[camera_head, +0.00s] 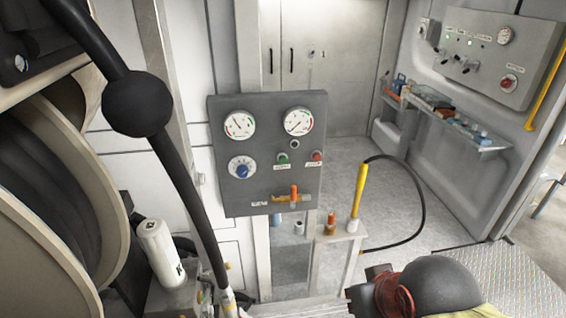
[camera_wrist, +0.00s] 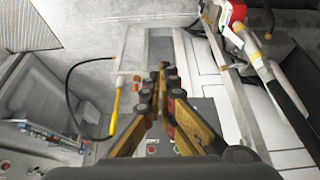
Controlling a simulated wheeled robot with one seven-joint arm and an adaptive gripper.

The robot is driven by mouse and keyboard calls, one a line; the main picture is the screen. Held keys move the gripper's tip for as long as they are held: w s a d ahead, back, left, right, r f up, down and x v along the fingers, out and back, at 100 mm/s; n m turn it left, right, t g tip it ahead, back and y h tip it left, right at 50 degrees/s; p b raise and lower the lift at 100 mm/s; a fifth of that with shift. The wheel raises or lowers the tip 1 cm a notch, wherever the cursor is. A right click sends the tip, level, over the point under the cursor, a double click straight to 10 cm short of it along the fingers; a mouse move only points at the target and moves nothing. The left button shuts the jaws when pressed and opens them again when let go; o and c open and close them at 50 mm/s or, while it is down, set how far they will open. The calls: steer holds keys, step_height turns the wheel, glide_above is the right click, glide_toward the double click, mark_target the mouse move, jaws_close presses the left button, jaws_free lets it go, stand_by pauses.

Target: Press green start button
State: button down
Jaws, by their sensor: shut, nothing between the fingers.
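The green start button (camera_head: 283,158) is on a dark grey control panel (camera_head: 228,190), left of a red button (camera_head: 317,156) and below two round gauges. In the wrist view the green button (camera_wrist: 177,150) shows low in the picture, just right of the red button (camera_wrist: 152,149), partly framed by my fingers. My gripper (camera_wrist: 167,72) has its fingertips together with nothing between them. Its tips appear apart from the button. In the head view I cannot make out the fingertips.
An orange-handled valve (camera_head: 293,194) juts from the lower panel, with a blue knob (camera_head: 239,168) above left. A yellow-handled hose nozzle (camera_head: 358,190) stands right of the panel. A large hose reel (camera_head: 50,200) and black hose (camera_head: 185,165) fill the left. Floor beyond is clear.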

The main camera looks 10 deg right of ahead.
stand_by(0.8)
steer(key=w+a+f+m+g+y+p, duration=0.1)
steer(key=w+a+f+m+y+p, duration=0.3)
steer(key=w, duration=0.6)
steer(key=w+a+f+m+g+y+p, duration=0.2)
steer(key=w+a+m+y+p, duration=0.25)
steer(key=w, duration=0.45)
steer(key=w+d+r+m+t, duration=0.1)
steer(key=w+r+m+t, duration=0.1)
steer(key=w, duration=0.7)
steer(key=w+d+r+m+t+p, duration=0.1)
steer(key=w+r+m+t, duration=0.2)
steer(key=w, duration=0.7)
steer(key=shift+t, duration=1.2)
